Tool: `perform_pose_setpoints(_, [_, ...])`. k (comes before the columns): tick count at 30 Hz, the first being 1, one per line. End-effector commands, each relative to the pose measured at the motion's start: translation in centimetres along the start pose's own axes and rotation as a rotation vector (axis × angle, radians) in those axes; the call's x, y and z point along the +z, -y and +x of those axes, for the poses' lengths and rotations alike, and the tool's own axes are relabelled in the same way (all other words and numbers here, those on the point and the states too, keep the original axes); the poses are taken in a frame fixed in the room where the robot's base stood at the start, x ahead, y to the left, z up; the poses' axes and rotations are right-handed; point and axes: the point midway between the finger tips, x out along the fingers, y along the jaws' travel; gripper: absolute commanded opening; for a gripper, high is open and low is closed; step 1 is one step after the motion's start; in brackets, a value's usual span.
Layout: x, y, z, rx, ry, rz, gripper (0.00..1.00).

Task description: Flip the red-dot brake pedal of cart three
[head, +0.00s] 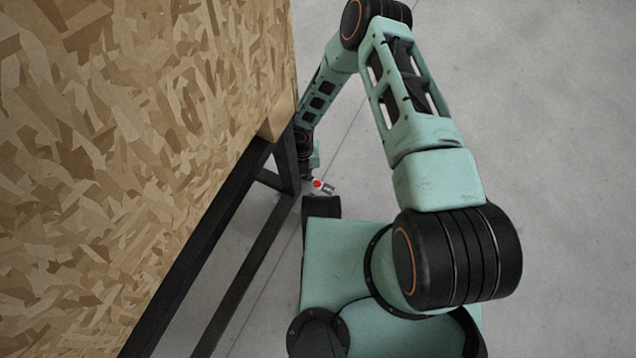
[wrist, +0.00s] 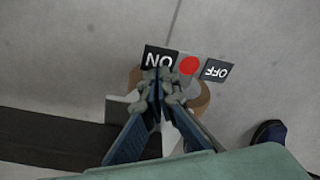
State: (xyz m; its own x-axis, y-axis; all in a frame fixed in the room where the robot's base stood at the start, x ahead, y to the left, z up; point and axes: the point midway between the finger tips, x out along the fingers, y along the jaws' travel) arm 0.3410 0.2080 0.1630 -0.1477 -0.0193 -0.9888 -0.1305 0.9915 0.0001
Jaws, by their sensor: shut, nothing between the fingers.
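The brake pedal (wrist: 214,70) shows in the wrist view as a plate with a dark ON end, a red dot in the middle and a dark OFF end. It sits above a caster whose tan wheel (wrist: 201,103) shows partly behind my gripper. My gripper (wrist: 163,76) is shut and empty, with its fingertips over the lower edge of the ON end; I cannot tell whether they touch. In the head view the pedal (head: 327,187) is small, near the foot of the cart (head: 285,160), and my gripper is mostly hidden there.
A large chipboard panel (head: 130,130) fills the left of the head view above the cart's dark frame. A dark frame bar (wrist: 50,137) runs at lower left in the wrist view. Grey floor (head: 560,130) is clear to the right.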

Motion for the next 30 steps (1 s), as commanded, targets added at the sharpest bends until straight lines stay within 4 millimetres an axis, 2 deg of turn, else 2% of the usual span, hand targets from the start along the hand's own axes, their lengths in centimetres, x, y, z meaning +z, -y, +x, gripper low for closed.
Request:
perform_pose_setpoints(14, [0.0, 0.0, 0.3, -0.001, 0.000, 0.000, 0.00])
perform_pose_setpoints(30, [-0.6, 0.0, -3.8, 0.000, 0.000, -0.001, 0.00])
